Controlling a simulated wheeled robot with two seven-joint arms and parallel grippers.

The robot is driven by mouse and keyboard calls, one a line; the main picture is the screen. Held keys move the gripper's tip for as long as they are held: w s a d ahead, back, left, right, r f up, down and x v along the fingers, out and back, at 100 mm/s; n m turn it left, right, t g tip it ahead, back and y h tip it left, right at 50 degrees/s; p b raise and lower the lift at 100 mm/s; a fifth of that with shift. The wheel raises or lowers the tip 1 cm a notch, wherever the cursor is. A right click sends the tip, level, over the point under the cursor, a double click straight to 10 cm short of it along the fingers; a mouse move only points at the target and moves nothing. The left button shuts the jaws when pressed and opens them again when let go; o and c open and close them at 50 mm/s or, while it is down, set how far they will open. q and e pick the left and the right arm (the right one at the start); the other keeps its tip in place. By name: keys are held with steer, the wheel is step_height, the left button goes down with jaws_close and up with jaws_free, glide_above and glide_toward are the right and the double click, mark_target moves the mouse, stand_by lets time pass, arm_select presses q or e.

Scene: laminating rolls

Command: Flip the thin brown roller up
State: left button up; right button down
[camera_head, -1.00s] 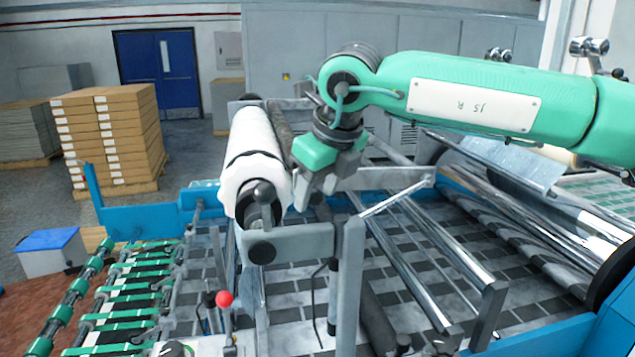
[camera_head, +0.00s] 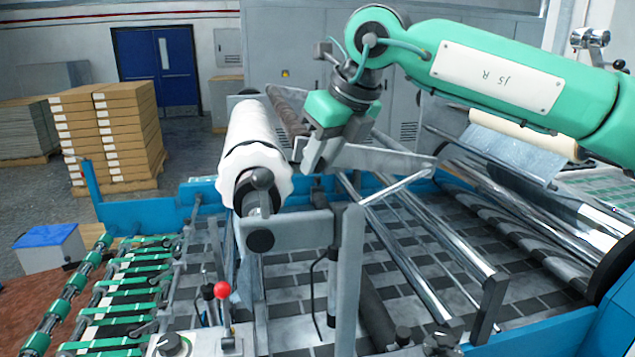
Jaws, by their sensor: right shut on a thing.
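The thin brown roller (camera_head: 287,106) shows as a dark grey-brown bar behind and to the right of the thick white roll (camera_head: 252,140). It runs from the back toward my right gripper, and its near end is hidden behind the gripper. My right gripper (camera_head: 314,166) comes down from the upper right, its fingers pointing down. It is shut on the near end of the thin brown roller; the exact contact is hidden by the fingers. My left gripper is out of view.
A grey bracket (camera_head: 385,160) lies just right of my gripper. A grey post (camera_head: 347,275) and a red-knobbed lever (camera_head: 222,290) stand in front. Shiny metal rollers (camera_head: 415,260) and a cream roll (camera_head: 525,135) are at the right. Stacked boxes (camera_head: 110,140) stand at the back left.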

steer(key=shift+w+d+r+m+y+b, duration=0.15)
steer(key=shift+d+r+y, duration=0.2)
steer(key=shift+r, duration=0.4)
steer(key=shift+d+r+m+y+b, duration=0.1)
steer(key=shift+d+r+y, duration=0.1)
steer(key=shift+r+y, duration=0.45)
steer(key=shift+w+d+r+m+y+b, duration=0.1)
steer(key=shift+d+r+y+b, duration=0.15)
steer(key=shift+r, duration=0.65)
steer(key=c, duration=1.1)
jaws_free()
steer(key=shift+d, duration=0.1)
steer(key=b+v, duration=0.2)
steer(key=v, duration=1.1)
steer(key=shift+r+b, duration=0.3)
steer(key=shift+r, duration=0.05)
steer(key=shift+d, duration=0.1)
